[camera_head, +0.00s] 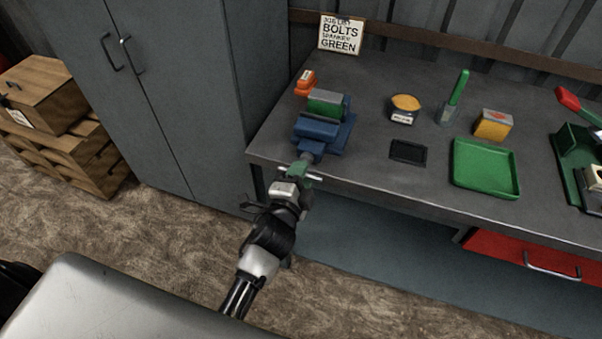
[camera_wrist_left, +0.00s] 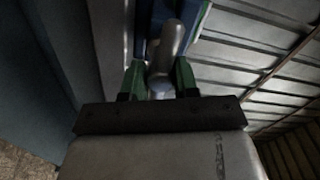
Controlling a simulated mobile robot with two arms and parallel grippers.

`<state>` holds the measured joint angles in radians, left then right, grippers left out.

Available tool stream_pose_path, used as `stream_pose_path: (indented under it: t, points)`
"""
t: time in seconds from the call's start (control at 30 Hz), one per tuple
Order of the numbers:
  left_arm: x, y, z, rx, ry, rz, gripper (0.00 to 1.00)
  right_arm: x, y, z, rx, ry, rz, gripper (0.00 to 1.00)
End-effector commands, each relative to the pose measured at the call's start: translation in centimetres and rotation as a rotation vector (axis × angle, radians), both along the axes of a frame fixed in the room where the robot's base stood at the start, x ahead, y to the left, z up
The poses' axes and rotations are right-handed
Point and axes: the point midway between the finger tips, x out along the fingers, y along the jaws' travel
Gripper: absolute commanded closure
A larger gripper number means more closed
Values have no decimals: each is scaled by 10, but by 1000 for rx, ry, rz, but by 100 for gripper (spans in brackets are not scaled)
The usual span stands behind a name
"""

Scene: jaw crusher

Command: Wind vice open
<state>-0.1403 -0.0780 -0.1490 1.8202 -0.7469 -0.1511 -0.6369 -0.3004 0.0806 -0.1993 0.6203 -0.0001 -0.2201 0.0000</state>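The blue vice (camera_head: 322,132) stands at the near left corner of the workbench, with a green and grey block (camera_head: 326,103) in its jaws. Its grey handle (camera_head: 314,178) is at the front, just beyond the bench edge. My left gripper (camera_head: 300,171) is at this handle, its green fingers around it. In the left wrist view, the handle (camera_wrist_left: 168,50) runs between the two fingertips (camera_wrist_left: 158,75), with little or no gap on either side. The fingers look shut on it. The vice's screw is partly hidden. My right gripper is in neither view.
The workbench (camera_head: 365,95) holds an orange item (camera_head: 305,83), a yellow-topped item (camera_head: 404,108), a green-handled tool (camera_head: 456,92), a yellow box (camera_head: 493,125), a dark pad (camera_head: 408,151) and a green tray (camera_head: 486,168). A grey cabinet (camera_head: 185,75) stands close left of the bench.

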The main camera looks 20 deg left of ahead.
Motion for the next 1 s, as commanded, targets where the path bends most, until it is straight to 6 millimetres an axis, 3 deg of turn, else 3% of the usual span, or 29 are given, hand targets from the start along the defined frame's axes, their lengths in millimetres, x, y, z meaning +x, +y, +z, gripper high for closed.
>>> stream_pose_path:
  t: [0.03,0.2,0.53,1.0]
  points:
    - [-1,0,-4,-4,10,1,64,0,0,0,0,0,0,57]
    - [-1,0,-2,-1,5,0,42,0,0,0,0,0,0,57]
    - [-5,0,-2,2,3,0,42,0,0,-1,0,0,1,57]
    - [-89,3,-4,0,6,1,42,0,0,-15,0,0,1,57]
